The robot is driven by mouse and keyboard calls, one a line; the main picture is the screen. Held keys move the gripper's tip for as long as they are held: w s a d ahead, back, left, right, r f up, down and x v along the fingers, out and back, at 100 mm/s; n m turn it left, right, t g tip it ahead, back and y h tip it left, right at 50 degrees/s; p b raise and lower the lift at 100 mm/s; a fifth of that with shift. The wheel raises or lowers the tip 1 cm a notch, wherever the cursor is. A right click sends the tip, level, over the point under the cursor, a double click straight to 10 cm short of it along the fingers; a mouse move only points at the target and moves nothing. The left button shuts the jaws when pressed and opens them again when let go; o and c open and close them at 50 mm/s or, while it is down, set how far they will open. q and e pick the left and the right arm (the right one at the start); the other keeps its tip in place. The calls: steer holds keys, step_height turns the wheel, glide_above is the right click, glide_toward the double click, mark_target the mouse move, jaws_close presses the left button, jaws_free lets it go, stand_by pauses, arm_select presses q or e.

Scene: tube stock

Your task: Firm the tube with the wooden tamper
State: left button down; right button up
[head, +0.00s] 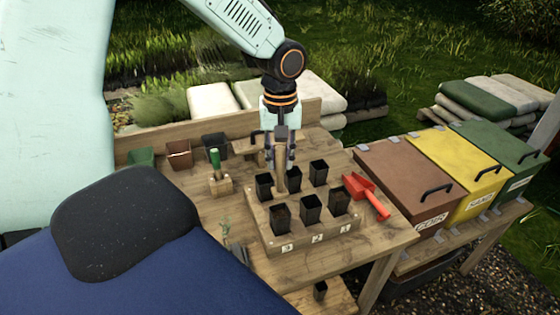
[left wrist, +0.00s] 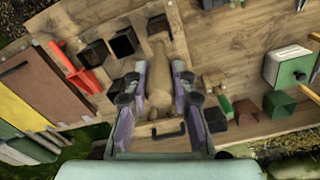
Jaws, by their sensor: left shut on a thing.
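My left gripper (head: 280,165) is shut on the wooden tamper (head: 281,184). In the left wrist view the pale tamper (left wrist: 159,80) lies between the two fingers (left wrist: 159,92). In the head view its lower end shows between two black tubes of the back row, the left one (head: 264,186) and the middle one (head: 293,178). I cannot tell whether it touches either tube or the rack. The wooden rack (head: 312,242) holds several square black tubes and has number labels on its front. My right gripper is not in view.
A red scoop (head: 368,194) lies right of the rack. A green-handled tool (head: 215,158) stands in a wooden block to the left. Empty-looking pots (head: 179,154) line the back. Lidded bins (head: 405,178) stand at the right.

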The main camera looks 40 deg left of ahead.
arm_select(q)
steer(key=shift+r, duration=1.3)
